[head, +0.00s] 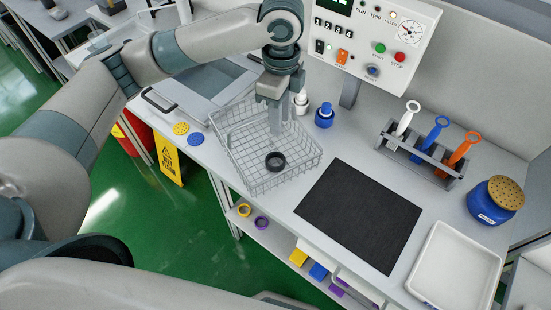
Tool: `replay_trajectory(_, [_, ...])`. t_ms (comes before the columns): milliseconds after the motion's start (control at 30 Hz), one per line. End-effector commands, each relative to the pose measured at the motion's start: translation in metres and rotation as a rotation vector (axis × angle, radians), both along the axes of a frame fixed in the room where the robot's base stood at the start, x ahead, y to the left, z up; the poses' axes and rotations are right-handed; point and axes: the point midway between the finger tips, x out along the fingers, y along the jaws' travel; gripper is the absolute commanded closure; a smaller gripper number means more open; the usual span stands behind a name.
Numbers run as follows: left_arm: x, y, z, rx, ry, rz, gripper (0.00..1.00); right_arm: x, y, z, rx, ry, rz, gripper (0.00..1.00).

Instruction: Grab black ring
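My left gripper (275,128) points down over the basket, a little above and behind the ring in the head view. Its fingers appear apart from the ring, and nothing shows held in them. The fingers overlap from this angle, so I cannot tell how wide they are. My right gripper is not in view.
A black mat (360,213) and a white tray (455,268) lie to the right. A rack (420,155) holds handled tools beside a blue jar (495,200). A control panel (375,40) stands behind. Blue and white bottles (324,116) stand behind the basket.

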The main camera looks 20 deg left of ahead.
Motion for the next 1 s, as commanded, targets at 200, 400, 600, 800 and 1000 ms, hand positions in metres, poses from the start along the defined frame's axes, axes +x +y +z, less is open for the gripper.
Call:
replay_trajectory(200, [-0.001, 0.0, -0.039, 0.0, 0.004, 0.001, 0.72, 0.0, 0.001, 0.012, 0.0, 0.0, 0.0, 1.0])
replay_trajectory(400, [-0.001, 0.0, -0.065, 0.0, 0.002, 0.0, 0.72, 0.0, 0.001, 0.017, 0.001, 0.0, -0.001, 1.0])
replay_trajectory(600, [0.0, 0.0, -0.073, 0.001, -0.001, 0.0, 0.72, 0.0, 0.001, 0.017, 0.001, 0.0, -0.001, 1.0])
replay_trajectory(800, [0.0, 0.0, -0.073, 0.0, -0.001, 0.0, 0.72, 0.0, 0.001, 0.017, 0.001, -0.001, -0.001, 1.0])
replay_trajectory(1000, [-0.001, 0.0, -0.079, 0.001, 0.002, 0.001, 0.72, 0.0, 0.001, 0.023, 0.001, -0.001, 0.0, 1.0])
